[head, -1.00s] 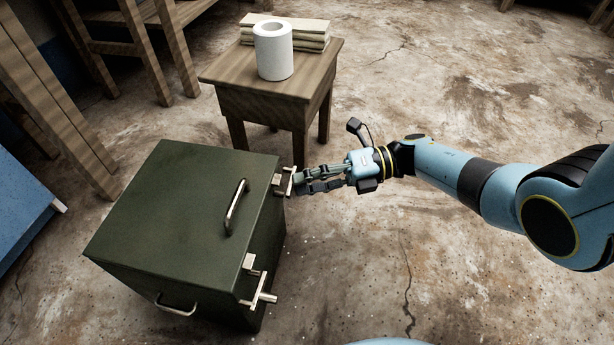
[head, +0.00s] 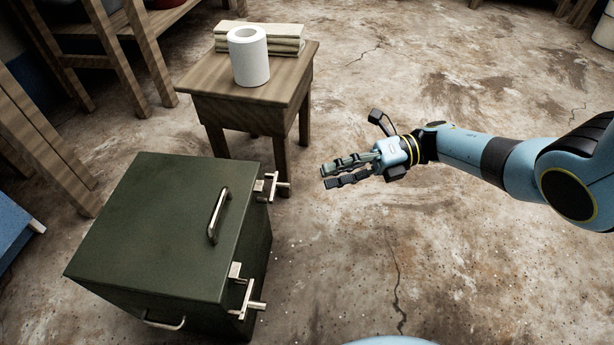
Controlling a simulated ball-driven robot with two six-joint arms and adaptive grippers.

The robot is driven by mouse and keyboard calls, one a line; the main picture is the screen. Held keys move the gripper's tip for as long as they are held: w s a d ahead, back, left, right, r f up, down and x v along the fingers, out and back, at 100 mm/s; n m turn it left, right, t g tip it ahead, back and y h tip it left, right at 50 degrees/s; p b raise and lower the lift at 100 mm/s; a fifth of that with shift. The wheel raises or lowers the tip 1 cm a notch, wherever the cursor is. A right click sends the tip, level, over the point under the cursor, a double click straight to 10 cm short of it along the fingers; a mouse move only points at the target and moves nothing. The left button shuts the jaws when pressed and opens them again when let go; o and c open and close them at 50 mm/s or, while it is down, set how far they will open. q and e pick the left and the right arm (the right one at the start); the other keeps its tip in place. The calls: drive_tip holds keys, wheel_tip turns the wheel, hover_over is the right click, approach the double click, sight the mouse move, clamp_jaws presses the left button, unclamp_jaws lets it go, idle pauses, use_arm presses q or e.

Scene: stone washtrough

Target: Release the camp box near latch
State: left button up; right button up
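The dark green camp box (head: 150,225) stands on the floor at the lower left, its lid down and a metal handle (head: 218,215) on top. Its near latch (head: 247,300) is a pale metal T-shaped piece on the right side, toward the bottom of the picture. A similar far latch (head: 272,185) juts out at the far right corner. My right gripper (head: 326,177) is empty, with a gap between its fingers. It is to the right of the far latch, apart from the box, pointing left. My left gripper is not in view.
A small wooden table (head: 255,95) behind the box holds a white roll (head: 249,57) and a stack of folded cloths (head: 275,38). Wooden frames stand at the upper left, and a blue object (head: 12,230) is at the left edge. The floor right of the box is clear.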

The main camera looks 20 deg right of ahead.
drive_tip(key=shift+v, duration=1.55)
